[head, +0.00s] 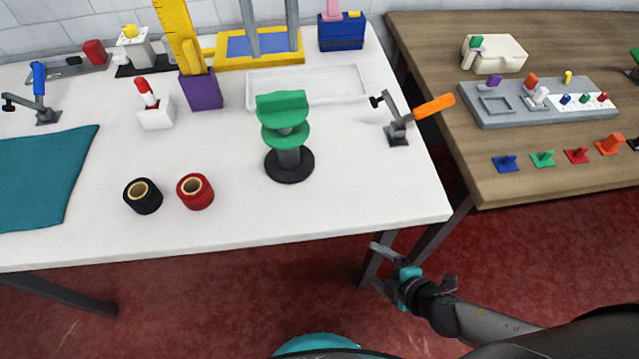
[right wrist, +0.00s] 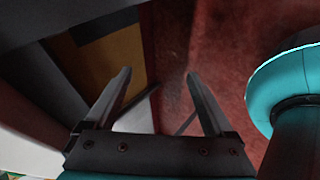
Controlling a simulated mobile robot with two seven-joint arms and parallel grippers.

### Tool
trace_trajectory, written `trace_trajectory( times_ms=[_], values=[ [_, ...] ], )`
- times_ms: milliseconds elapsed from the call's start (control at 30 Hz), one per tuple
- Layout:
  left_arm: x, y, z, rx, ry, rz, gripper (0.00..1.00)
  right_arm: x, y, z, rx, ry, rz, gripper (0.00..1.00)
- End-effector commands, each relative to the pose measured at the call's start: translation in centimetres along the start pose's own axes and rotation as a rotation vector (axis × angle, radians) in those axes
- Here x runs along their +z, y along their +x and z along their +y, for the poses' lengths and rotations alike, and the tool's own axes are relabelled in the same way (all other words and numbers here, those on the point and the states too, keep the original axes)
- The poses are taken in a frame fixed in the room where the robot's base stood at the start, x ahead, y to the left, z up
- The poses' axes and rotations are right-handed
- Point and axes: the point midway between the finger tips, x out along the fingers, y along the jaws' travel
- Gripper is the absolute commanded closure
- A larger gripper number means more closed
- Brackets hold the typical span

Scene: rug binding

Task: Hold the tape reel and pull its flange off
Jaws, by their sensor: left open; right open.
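The tape reel stands upright on the white table in the head view. It has a round black base (head: 289,167), a grey core and a green flange (head: 285,136) around its upper part. A green block-like grip (head: 282,103) sits on top. My right gripper (head: 374,264) is open and empty, over the red floor in front of the table's front edge, below and to the right of the reel. The right wrist view shows its two fingers (right wrist: 157,76) apart with nothing between them. My left gripper is not in view.
A black roll (head: 143,197) and a red roll (head: 195,191) stand left of the reel. An orange-handled clamp (head: 397,134) is to its right, a white tray (head: 307,103) behind it. A teal cloth (head: 40,180) lies at left. The table front before the reel is clear.

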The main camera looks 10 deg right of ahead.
Motion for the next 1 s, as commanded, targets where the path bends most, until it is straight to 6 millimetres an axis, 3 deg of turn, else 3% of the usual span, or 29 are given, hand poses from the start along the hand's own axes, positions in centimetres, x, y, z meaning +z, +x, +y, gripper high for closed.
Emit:
trace_trajectory(
  times_ms=[100, 300, 500, 700, 1000],
  values=[
    [0.0, 0.0, 0.0, 0.000, 0.000, 0.000, 0.50, -3.4, -2.2, 1.0, 0.019, -0.128, 0.107, 0.12],
    [0.0, 0.0, 0.0, 0.000, 0.000, 0.000, 0.50, -7.7, -5.8, 1.4, 0.040, -0.261, 0.243, 0.12],
    [0.0, 0.0, 0.0, 0.000, 0.000, 0.000, 0.50, -11.6, -8.6, 2.5, 0.079, -0.275, 0.336, 0.12],
    [0.0, 0.0, 0.0, 0.000, 0.000, 0.000, 0.50, -16.0, -8.7, 8.1, 0.192, 0.046, 0.335, 0.12],
    [0.0, 0.0, 0.0, 0.000, 0.000, 0.000, 0.50, -19.4, -10.1, 17.6, 0.317, 0.730, 0.320, 0.12]
  ],
)
